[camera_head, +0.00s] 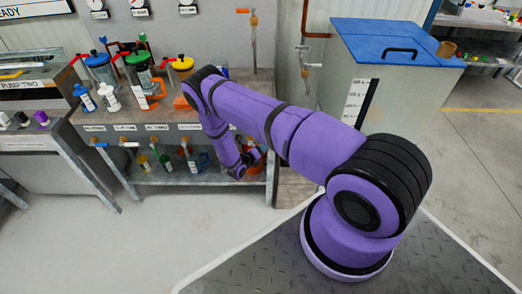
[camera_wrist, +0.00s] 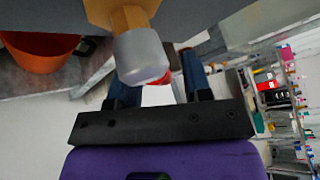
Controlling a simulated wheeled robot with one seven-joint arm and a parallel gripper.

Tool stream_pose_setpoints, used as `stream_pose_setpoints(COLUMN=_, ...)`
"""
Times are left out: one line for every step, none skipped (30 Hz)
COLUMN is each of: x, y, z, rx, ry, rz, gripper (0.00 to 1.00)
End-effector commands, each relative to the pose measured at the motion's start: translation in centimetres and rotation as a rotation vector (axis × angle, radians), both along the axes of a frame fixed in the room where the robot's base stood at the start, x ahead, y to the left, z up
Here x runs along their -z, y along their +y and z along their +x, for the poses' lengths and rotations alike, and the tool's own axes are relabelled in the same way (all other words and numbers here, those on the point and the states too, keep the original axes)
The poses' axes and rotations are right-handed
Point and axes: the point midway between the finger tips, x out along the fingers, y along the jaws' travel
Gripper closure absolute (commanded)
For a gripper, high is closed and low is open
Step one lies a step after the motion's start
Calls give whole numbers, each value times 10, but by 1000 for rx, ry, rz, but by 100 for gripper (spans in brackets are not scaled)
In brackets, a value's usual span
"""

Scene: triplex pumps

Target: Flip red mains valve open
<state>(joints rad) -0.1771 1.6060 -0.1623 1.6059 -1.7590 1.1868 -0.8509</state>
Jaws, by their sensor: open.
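A small piece of red (camera_wrist: 164,76) shows in the wrist view, mostly hidden behind a pale grey cylindrical nozzle on a brass-coloured fitting (camera_wrist: 122,14). It looks like part of the red valve handle, but its shape and setting cannot be told. My gripper (camera_wrist: 158,78) is open, its two dark blue fingers on either side of the red piece and the nozzle (camera_wrist: 143,58). Whether either finger touches them is not clear. In the head view my gripper (camera_head: 246,164) is low by the bench's front right, largely hidden by my purple arm.
The bench (camera_head: 90,118) carries lidded jars and bottles, with more bottles on its lower shelf (camera_head: 150,178). A grey tank with a blue lid (camera_head: 385,40) stands to the right. In the wrist view an orange bucket (camera_wrist: 40,55) is at upper left. Open floor lies in front.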

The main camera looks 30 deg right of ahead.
Motion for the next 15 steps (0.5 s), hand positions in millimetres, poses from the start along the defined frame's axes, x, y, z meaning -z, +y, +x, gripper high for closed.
stream_pose_setpoints(x=1, y=-2, z=1, rx=0, ry=0, rz=0, gripper=55)
stream_pose_setpoints(x=1, y=-3, z=1, rx=0, ry=0, rz=0, gripper=55)
stream_pose_setpoints(x=1, y=-4, z=1, rx=0, ry=0, rz=0, gripper=55)
stream_pose_setpoints(x=1, y=-4, z=1, rx=0, ry=0, rz=0, gripper=55)
stream_pose_setpoints(x=1, y=-4, z=1, rx=0, ry=0, rz=0, gripper=55)
stream_pose_setpoints(x=1, y=-4, z=1, rx=0, ry=0, rz=0, gripper=55)
stream_pose_setpoints(x=1, y=-4, z=1, rx=0, ry=0, rz=0, gripper=55)
stream_pose_setpoints(x=1, y=-4, z=1, rx=0, ry=0, rz=0, gripper=55)
stream_pose_setpoints(x=1, y=-4, z=1, rx=0, ry=0, rz=0, gripper=55)
stream_pose_setpoints(x=1, y=-4, z=1, rx=0, ry=0, rz=0, gripper=55)
stream_pose_setpoints(x=1, y=-4, z=1, rx=0, ry=0, rz=0, gripper=57)
stream_pose_setpoints(x=1, y=-4, z=1, rx=0, ry=0, rz=0, gripper=66)
stream_pose_setpoints(x=1, y=-4, z=1, rx=0, ry=0, rz=0, gripper=73)
stream_pose_setpoints(x=1, y=-4, z=1, rx=0, ry=0, rz=0, gripper=80)
stream_pose_setpoints(x=1, y=-4, z=1, rx=0, ry=0, rz=0, gripper=89)
